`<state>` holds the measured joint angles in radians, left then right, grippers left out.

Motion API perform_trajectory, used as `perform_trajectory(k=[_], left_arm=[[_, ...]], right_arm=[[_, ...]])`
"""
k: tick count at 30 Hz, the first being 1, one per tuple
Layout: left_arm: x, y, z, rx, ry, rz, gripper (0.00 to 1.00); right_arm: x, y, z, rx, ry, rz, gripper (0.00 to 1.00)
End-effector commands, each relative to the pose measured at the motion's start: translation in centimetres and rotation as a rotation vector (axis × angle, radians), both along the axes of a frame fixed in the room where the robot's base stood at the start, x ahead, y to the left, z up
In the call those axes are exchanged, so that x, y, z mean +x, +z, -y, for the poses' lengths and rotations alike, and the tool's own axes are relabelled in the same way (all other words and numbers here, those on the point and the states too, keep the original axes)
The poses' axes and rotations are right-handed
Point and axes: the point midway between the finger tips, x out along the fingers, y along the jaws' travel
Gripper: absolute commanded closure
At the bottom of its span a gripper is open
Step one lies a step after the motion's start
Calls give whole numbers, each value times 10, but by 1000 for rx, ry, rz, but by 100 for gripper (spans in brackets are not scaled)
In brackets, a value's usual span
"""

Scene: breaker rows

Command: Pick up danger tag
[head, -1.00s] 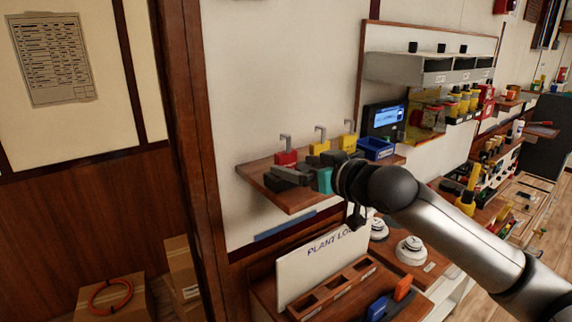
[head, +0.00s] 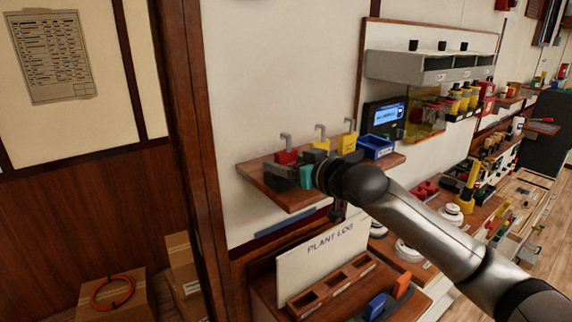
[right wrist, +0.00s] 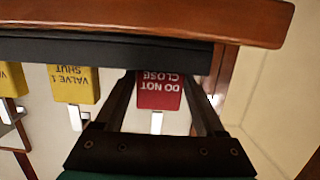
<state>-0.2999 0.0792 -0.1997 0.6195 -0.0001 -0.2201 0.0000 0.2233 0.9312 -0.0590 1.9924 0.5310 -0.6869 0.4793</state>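The red danger tag (head: 287,156), lettered "DO NOT CLOSE", hangs from the leftmost hook above the small wooden shelf. In the right wrist view the tag (right wrist: 160,92) shows upside down, between my right gripper's two dark fingers. My right gripper (head: 279,172) is in front of the tag, just above the shelf. Its fingers (right wrist: 158,82) are apart, one on each side of the tag, with narrow gaps visible. It is open and holds nothing. In the head view the gripper hides the lower part of the tag. My left gripper is not in view.
Two yellow tags (head: 349,141) hang to the right; one reads "VALVE 1 SHUT" (right wrist: 74,84). The wooden shelf (head: 291,198) lies close under the gripper. A blue bin (head: 376,147) stands at its right end. A Plant Log board (head: 322,255) is below.

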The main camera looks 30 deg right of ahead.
Motion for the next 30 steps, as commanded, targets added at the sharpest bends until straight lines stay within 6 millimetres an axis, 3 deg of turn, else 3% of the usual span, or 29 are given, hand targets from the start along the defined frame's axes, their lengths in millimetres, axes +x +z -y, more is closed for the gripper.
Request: perform_trajectory(k=[2,16,25,30], left_arm=[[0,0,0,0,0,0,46],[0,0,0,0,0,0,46],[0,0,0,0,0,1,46],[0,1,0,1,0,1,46]], right_arm=[[0,0,0,0,0,0,38],[0,0,0,-1,0,-1,91],[0,2,0,-1,0,1,93],[0,14,0,-2,0,3,93]])
